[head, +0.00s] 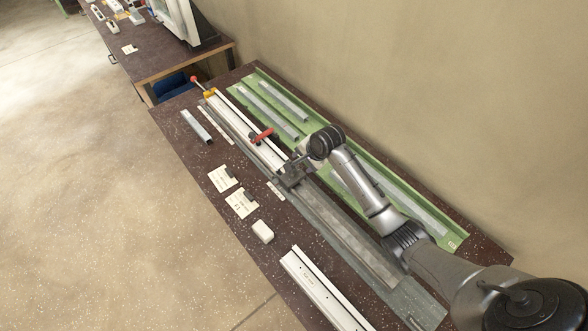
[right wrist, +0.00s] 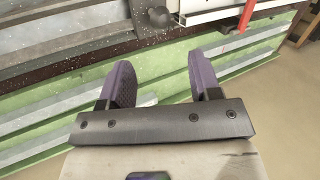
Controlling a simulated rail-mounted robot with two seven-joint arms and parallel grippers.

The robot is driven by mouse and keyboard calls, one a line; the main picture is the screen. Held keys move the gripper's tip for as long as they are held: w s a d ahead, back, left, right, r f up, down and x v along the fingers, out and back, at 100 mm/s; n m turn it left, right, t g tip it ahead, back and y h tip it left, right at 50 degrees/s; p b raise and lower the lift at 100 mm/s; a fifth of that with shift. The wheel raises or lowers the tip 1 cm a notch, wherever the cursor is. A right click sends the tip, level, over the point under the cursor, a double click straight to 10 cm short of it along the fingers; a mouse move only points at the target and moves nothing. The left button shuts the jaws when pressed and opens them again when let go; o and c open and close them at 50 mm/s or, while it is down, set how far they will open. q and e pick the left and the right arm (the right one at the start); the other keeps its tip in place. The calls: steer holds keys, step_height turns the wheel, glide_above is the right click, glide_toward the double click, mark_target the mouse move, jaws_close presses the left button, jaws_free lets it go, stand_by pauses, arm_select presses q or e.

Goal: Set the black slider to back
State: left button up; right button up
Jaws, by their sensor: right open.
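A long pale clamp rail (head: 232,117) runs along the dark bench. A red lever (head: 262,134) with a dark base stands partway along it; the lever also shows at the top right of the right wrist view (right wrist: 247,14). A dark round knob (right wrist: 158,17) on a grey block shows at the top of that view; it may belong to the black slider, but I cannot tell. My left gripper is out of view.
A green tray (head: 312,133) with metal strips lies along the wall side. White cards (head: 241,203), a small white block (head: 262,231), a short grey profile (head: 197,126) and a long white profile (head: 322,290) lie on the near side. Another bench (head: 150,55) stands beyond.

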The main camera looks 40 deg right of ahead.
mark_target(295, 170)
steer(key=b+x, duration=0.1)
steer(key=x, duration=0.8)
steer(key=shift+w+f, duration=0.15)
steer(key=shift+f, duration=0.1)
steer(key=shift+w+f+b, duration=0.2)
steer(key=shift+f+b, duration=0.1)
steer(key=shift+f, duration=0.1)
steer(key=shift+c, duration=0.4)
steer(key=c, duration=0.6)
steer(key=shift+a, duration=0.1)
jaws_close()
